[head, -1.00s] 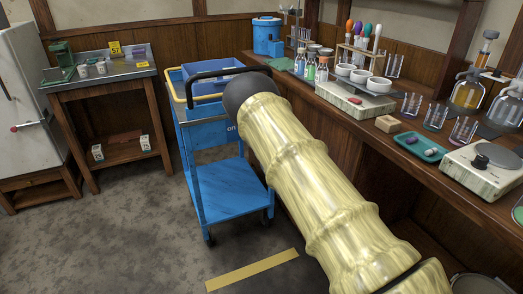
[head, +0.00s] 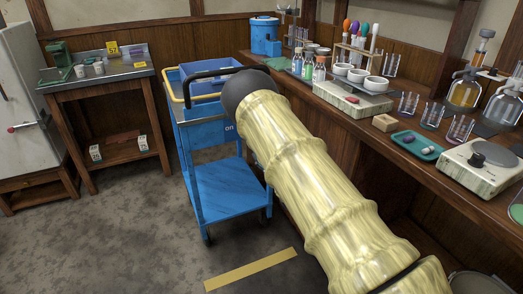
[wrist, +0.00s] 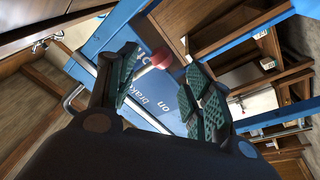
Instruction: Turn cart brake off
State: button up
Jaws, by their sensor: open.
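The blue cart (head: 228,190) stands in the middle of the head view, left of the long bench. In the wrist view, its blue panel (wrist: 115,80) carries lettering that reads "on" and "brake". The brake lever (wrist: 160,59) has a red knob on a pale stalk and stands out from this panel. My gripper (wrist: 163,80) is open, its green-padded fingers on either side of the lever. I cannot tell whether a pad touches it. In the head view, my arm hides the gripper and lever.
The wooden bench (head: 400,128) on the right holds glassware, bowls and a hotplate (head: 481,165). A side table (head: 100,85) and white cabinet (head: 30,90) stand at the left. The grey floor (head: 110,235) in front of them is clear.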

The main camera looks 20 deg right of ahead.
jog(key=s+f, duration=0.1)
jog(key=s, duration=0.6)
jog(key=shift+s+d+f, duration=0.15)
jog(key=shift+s+f, duration=0.05)
dwell(0.7)
jog(key=s+a+f+m+g+h, duration=0.25)
jog(key=s+f+m+g, duration=0.4)
jog(key=s+f, duration=1.1)
jog(key=s+a+f+g, duration=0.3)
jog(key=s+f+g, duration=0.2)
jog(key=s, duration=0.5)
jog(key=s+a+f+g, duration=0.4)
jog(key=s+f, duration=0.1)
jog(key=s, duration=0.5)
jog(key=s+a+m+g+y, duration=0.1)
jog(key=s+a+g, duration=0.1)
jog(key=s, duration=0.5)
jog(key=s+a+g+y, duration=0.1)
jog(key=s+a+g, duration=0.2)
jog(key=s, duration=0.4)
notch_tip(320, 180, up, 22)
jog(key=p, duration=2.1)
jog(key=shift+d+r+p, duration=0.15)
jog(key=shift+p, duration=0.25)
